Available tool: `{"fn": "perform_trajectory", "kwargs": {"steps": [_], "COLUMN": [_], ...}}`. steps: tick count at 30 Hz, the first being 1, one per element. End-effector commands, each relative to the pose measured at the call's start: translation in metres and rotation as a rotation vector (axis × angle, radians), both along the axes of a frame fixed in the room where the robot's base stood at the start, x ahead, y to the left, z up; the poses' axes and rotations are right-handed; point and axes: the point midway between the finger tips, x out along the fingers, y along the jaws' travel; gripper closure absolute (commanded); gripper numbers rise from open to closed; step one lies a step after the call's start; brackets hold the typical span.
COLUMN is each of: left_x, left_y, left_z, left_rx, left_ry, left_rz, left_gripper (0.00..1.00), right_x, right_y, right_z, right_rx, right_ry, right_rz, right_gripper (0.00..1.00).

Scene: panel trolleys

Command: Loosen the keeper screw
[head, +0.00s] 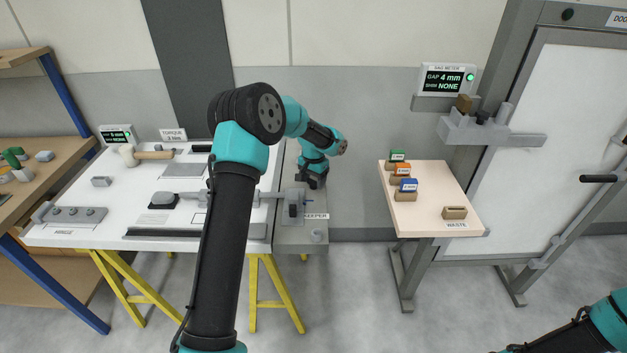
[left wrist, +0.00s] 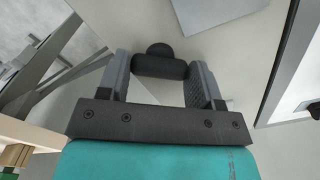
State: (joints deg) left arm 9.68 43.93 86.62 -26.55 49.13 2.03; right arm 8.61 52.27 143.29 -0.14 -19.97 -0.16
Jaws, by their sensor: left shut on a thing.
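My left gripper (head: 312,184) points down over the far part of the grey stand (head: 300,240). In the left wrist view its two fingers (left wrist: 160,80) are closed on both ends of a black T-shaped handle (left wrist: 160,66). What lies beneath the handle is hidden, and I cannot tell whether it is the keeper screw or a tool. A grey keeper block (head: 293,206) with a dark part stands nearer on the same stand, beside the KEEPER label (head: 316,216). A rod runs from it to the left. My right gripper is out of view.
The white worktable (head: 120,215) at left holds a mallet (head: 145,154), grey fixtures and a hinge rack (head: 75,215). A wooden waste table (head: 425,190) with coloured blocks stands right. The gap meter (head: 447,79) reads 4 mm, NONE. Floor between the tables is clear.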

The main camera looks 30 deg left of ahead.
Motion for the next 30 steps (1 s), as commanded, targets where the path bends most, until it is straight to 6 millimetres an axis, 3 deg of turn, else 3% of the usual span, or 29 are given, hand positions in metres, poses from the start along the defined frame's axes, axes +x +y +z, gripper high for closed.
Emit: {"fn": "perform_trajectory", "kwargs": {"steps": [15, 30], "left_x": [0.0002, 0.0003], "left_y": [0.0002, 0.0002], "left_z": [0.0005, 0.0006], "left_rx": [0.000, 0.000], "left_ry": [-0.001, -0.001], "left_rz": [0.423, 0.529], "left_gripper": [0.64, 0.64], "right_x": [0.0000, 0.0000], "right_y": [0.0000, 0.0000], "right_z": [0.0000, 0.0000], "right_rx": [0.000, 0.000], "right_ry": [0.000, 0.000], "right_rz": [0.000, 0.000], "right_gripper": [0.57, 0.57]}}
